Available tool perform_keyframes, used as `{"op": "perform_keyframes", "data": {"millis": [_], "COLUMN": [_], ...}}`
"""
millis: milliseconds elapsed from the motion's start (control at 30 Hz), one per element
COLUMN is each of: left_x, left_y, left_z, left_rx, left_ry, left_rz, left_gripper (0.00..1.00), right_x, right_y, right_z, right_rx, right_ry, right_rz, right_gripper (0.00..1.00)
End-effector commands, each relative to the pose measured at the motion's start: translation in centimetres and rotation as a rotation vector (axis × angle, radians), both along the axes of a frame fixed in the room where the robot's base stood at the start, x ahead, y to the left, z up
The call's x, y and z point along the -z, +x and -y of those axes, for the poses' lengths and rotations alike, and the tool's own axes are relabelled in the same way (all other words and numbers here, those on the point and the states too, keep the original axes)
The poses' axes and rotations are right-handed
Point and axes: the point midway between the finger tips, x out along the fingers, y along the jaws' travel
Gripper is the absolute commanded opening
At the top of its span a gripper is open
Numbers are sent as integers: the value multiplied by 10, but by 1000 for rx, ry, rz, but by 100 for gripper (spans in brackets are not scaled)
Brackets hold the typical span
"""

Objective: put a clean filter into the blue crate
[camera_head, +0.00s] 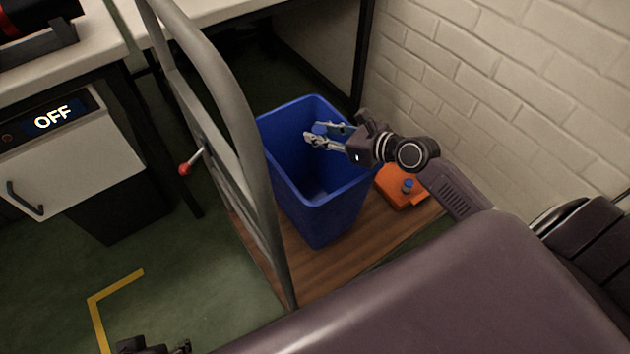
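The blue crate (325,215) is a tall, open-topped bin standing on a wooden board. My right gripper (314,133) reaches in from the right over the crate's opening. A small bright-blue piece (320,128), which looks like the cap of a filter, shows between its fingertips; the rest of it is hidden. Another small blue-capped piece (408,185), seemingly also a filter, is on an orange case (391,183) right of the crate. My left gripper (165,348) shows only in part at the bottom edge, so its fingers cannot be judged.
The crate and case stand on a wooden cart deck (310,270) with a grey tubular handle (228,110) left of the crate. A white brick wall (480,80) is close behind on the right. A bench unit reading OFF (52,118) is at left.

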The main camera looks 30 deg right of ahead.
Motion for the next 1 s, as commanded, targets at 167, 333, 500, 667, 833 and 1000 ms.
{"op": "perform_keyframes", "data": {"millis": [167, 333, 500, 667, 833, 1000], "left_x": [0, 0, 0, 0, 0, 0], "left_y": [0, 0, 0, 0, 0, 0], "left_z": [0, 0, 0, 0, 0, 0], "left_rx": [0, 0, 0, 0, 0, 0], "left_ry": [0, 0, 0, 0, 0, 0], "left_rz": [0, 0, 0, 0, 0, 0], "left_gripper": [44, 44, 44, 44, 44, 44], "right_x": [0, 0, 0, -5, -16, -28], "right_y": [0, 0, -1, -14, -39, -65], "right_z": [0, 0, 1, 7, 19, 31], "right_rx": [0, 0, 0, 1, 1, 1], "right_ry": [0, 0, 0, -1, -2, -1], "right_rz": [0, 0, 0, -2, -3, -4], "right_gripper": [42, 44, 44, 44, 44, 44]}}
